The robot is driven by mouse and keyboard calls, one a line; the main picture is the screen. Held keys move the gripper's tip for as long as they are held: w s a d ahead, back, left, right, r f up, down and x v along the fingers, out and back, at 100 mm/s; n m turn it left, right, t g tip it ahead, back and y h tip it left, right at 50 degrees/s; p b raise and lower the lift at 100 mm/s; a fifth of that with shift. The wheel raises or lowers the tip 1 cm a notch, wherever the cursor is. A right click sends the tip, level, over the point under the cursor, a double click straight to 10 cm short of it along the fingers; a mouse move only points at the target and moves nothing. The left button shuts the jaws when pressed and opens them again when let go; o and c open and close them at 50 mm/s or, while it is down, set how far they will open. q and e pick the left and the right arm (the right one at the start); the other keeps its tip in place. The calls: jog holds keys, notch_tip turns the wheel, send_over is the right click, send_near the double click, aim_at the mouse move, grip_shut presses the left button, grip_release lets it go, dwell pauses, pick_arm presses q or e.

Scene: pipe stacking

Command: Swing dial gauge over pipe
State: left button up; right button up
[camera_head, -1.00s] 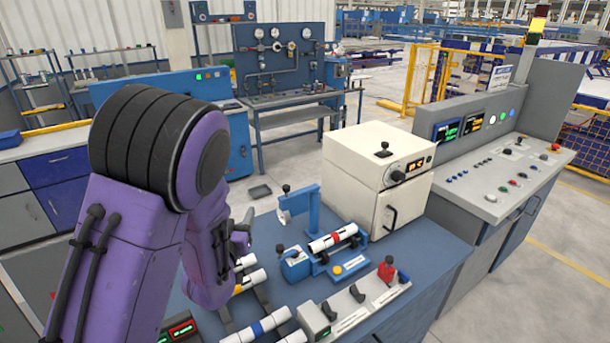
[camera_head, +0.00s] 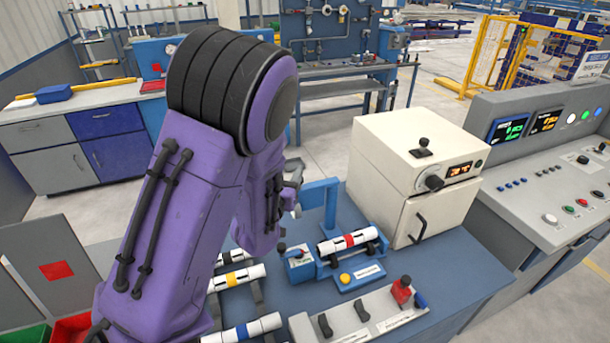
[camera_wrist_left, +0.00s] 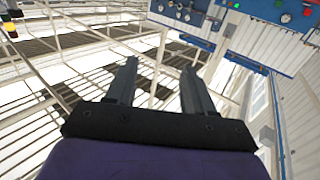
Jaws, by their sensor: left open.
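A white pipe with a red band (camera_head: 347,240) lies level on a blue stand (camera_head: 349,266) on the workbench. A blue post with a short top arm (camera_head: 329,200) rises just behind the pipe's left end. The dial gauge on that arm is mostly hidden behind my left arm. My left gripper (camera_head: 293,184) is left of the blue post and above the bench, partly hidden by my purple wrist. In the left wrist view, its two fingers (camera_wrist_left: 159,68) are apart with nothing between them. My right gripper is not in view.
A cream oven-like box (camera_head: 410,170) stands behind and right of the stand. Pipes with yellow (camera_head: 238,279) and blue (camera_head: 243,330) bands lie on racks at the front. A grey fixture with a red lever (camera_head: 402,291) is at the front right. A control console (camera_head: 560,180) is farther right.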

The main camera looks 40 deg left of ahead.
pick_arm(q)
notch_tip(320, 180, down, 10)
jog(key=b, duration=0.9)
jog(key=p+x, duration=0.3)
jog(key=x, duration=0.6)
jog(key=shift+w+a+r, duration=0.1)
jog(key=shift+w+a, duration=0.05)
jog(key=shift+w, duration=0.25)
jog(key=shift+w+a, duration=0.1)
jog(key=shift+w, duration=0.2)
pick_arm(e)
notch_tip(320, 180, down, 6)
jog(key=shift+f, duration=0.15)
pick_arm(q)
grip_shut()
